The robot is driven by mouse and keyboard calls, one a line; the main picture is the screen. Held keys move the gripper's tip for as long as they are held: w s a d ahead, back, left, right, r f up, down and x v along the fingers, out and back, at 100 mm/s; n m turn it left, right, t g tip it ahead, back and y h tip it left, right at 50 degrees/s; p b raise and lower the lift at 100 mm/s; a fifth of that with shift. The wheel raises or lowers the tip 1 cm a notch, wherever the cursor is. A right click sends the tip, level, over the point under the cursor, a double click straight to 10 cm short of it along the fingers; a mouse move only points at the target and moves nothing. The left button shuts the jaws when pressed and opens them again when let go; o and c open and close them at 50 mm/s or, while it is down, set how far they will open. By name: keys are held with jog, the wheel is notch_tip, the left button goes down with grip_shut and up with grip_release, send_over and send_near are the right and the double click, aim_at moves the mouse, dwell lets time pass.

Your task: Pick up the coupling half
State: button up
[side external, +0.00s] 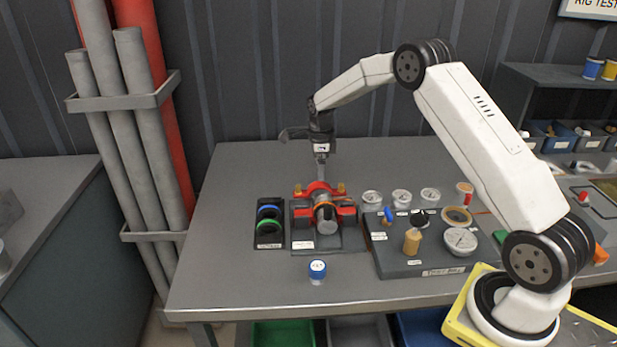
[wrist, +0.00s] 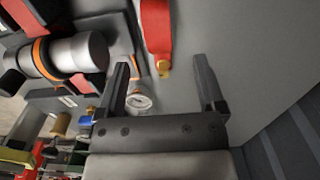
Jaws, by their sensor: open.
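The coupling half appears to be the red curved piece with brass-coloured bolts (side external: 318,188), behind the grey cylinder of the pump assembly. In the wrist view it is the red piece with a brass end (wrist: 157,30), partly cut off by the top edge. My gripper (side external: 325,174) points down just above and behind it in the side view. In the wrist view my gripper (wrist: 161,64) has its two fingers wide apart, with nothing between them. The red piece lies beyond the fingertips, roughly in line with the gap. Contact is not visible.
The grey cylinder with an orange ring (wrist: 68,55) stands close by. A dark tray of green and blue rings (side external: 269,224) lies to the left, and a panel with gauges (side external: 424,266) to the right. The bench's left side is clear.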

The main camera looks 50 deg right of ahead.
aim_at(320, 184)
jog(key=shift+f, duration=0.25)
jog(key=shift+s+f, duration=0.1)
jog(key=shift+f, duration=2.45)
grip_shut()
